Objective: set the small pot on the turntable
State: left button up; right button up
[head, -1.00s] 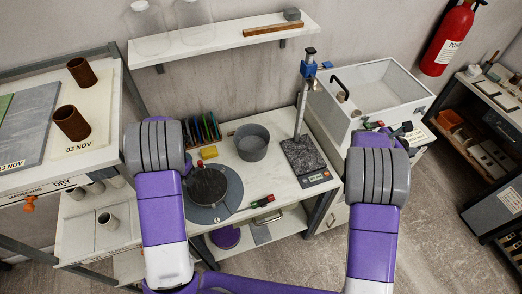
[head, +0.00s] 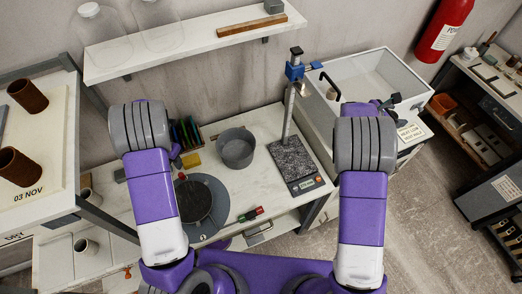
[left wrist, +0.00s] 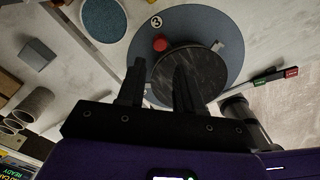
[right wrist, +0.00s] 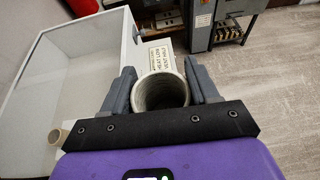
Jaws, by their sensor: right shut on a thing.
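The small pot (right wrist: 160,88) is a pale grey, open-topped cylinder. My right gripper (right wrist: 160,78) is shut on it, with a finger on each side. In the head view my right gripper (head: 388,106) is over the right side of the white tub, and the arm hides most of the pot. The turntable (head: 193,203) is a dark round disc on a blue-grey round base at the left of the white table. It also shows in the left wrist view (left wrist: 190,75), with its top bare. My left gripper (left wrist: 160,70) is open and empty, above the turntable's near side.
A grey bowl (head: 236,150) and a stand with a dark base plate (head: 293,160) are on the table. The white tub (head: 360,75) has raised walls. A shelf (head: 190,40) hangs above.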

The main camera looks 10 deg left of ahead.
aim_at(181, 174)
pick_arm(q)
notch_tip(181, 174, down, 8)
jog(key=shift+s+f, duration=0.1)
jog(key=shift+f, duration=0.45)
grip_shut()
